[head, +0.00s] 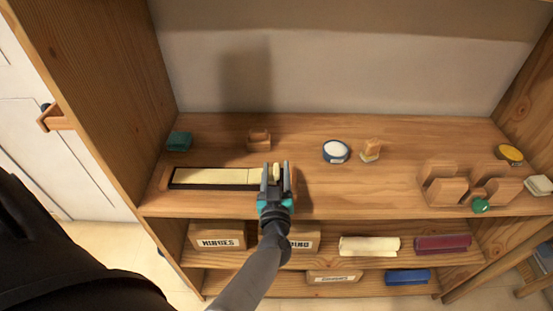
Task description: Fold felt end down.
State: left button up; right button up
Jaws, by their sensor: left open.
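A pale cream felt strip (215,176) lies along a dark, shallow bed (212,187) on the wooden shelf, left of centre. My left gripper (277,168) is at the right end of this strip, with its two fingers apart. A small pale piece (276,173), perhaps the felt's end, shows upright between the fingers. I cannot tell whether the fingers touch it. The gripper hides the right end of the bed. My right gripper does not show.
A blue-rimmed round tin (336,152), a small wooden block (370,150) and a wooden rack (470,184) stand to the right. A green block (179,141) and a wooden piece (259,139) stand behind the strip. The shelf's middle front is clear.

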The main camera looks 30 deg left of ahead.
pick_arm(q)
jog(key=shift+w+a, duration=0.2)
jog(key=shift+w, duration=0.15)
grip_shut()
dwell(0.3)
jog(key=shift+r, duration=0.1)
dwell(0.9)
